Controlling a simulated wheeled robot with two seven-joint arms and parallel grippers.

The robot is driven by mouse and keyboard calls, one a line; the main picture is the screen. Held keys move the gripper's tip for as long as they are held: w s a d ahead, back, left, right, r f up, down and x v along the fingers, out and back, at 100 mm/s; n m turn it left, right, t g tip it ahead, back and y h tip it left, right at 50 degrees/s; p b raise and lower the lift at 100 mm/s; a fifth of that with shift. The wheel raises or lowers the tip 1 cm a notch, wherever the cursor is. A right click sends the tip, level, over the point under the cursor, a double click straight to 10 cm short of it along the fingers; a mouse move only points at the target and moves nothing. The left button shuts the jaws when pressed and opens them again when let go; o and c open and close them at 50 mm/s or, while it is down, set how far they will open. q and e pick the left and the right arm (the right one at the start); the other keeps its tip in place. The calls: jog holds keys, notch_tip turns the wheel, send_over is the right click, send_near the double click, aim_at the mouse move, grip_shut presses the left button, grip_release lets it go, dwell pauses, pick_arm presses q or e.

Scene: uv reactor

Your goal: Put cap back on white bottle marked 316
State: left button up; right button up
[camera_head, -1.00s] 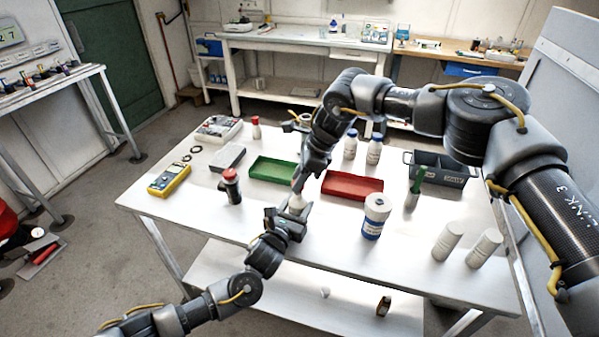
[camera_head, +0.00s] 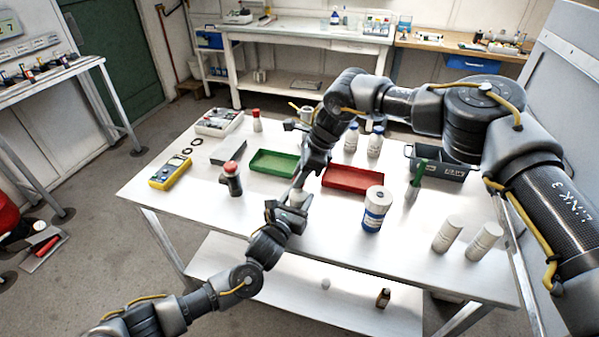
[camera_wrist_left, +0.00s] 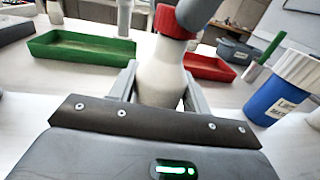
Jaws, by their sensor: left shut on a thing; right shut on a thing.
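A white bottle (camera_wrist_left: 158,75) stands upright between the fingers of my left gripper (camera_wrist_left: 160,95), which is shut on it; its marking cannot be read. In the head view, the bottle (camera_head: 297,198) is mostly covered by my left gripper (camera_head: 288,207). A red cap (camera_wrist_left: 172,24) sits at the top of the bottle's neck and appears to touch it. My right gripper (camera_head: 299,181) comes down from above and is shut on the cap; a grey part of it partly hides the cap in the left wrist view. How well the cap is seated cannot be told.
A green tray (camera_head: 275,174) and a red tray (camera_head: 352,189) lie behind the bottle. A white-and-blue jar (camera_head: 375,212) and two white cylinders (camera_head: 448,234) stand to the right. A dark red-topped bottle (camera_head: 232,180) and a yellow meter (camera_head: 171,172) are at left.

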jog(key=shift+f, duration=0.55)
dwell(0.4)
